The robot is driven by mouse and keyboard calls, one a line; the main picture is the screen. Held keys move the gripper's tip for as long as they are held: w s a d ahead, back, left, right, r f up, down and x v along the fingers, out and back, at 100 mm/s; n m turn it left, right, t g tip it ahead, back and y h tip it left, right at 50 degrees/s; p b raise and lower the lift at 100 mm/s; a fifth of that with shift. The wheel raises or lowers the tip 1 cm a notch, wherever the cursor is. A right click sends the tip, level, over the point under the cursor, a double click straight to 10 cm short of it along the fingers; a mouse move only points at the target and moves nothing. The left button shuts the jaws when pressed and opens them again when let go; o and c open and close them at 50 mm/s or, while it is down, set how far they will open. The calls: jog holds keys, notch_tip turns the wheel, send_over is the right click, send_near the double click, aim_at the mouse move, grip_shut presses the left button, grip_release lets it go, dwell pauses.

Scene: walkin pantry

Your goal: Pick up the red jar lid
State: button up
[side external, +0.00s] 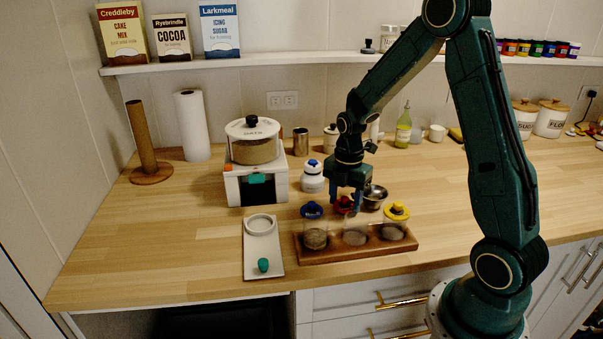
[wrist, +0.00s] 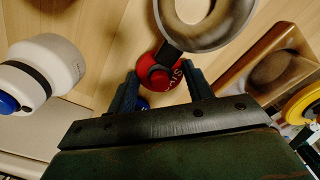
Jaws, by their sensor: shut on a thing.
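The red jar lid (side external: 344,205) has a round knob and white lettering on its rim. My gripper (side external: 347,199) points down over the wooden jar tray, shut on the lid. In the wrist view my gripper (wrist: 160,84) has the red lid (wrist: 156,70) between its two fingertips, at the knob. In the side view the lid shows above and slightly behind the middle glass jar (side external: 355,234). My fingers cover part of it, and I cannot tell the exact gap to the jar.
The wooden tray (side external: 360,255) also holds a blue-lidded jar (side external: 315,235) and a yellow-lidded jar (side external: 395,228). A white bottle (side external: 312,180) is to the left.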

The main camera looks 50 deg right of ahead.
aim_at(349, 204)
jog(key=shift+r, duration=0.4)
jog(key=shift+s+a, duration=1.2)
jog(key=shift+a, duration=0.05)
jog(key=shift+s+a+r, duration=0.15)
jog(key=shift+s, duration=0.05)
notch_tip(349, 204, up, 13)
jog(key=shift+r, duration=0.2)
jog(key=w+a+n, duration=0.1)
jog(key=a+n, duration=0.5)
jog(key=a, duration=0.6)
jog(key=shift+w+a+f, duration=0.25)
jog(key=shift+a+f, duration=0.05)
jog(key=shift+f, duration=0.1)
jog(key=shift+f, duration=0.2)
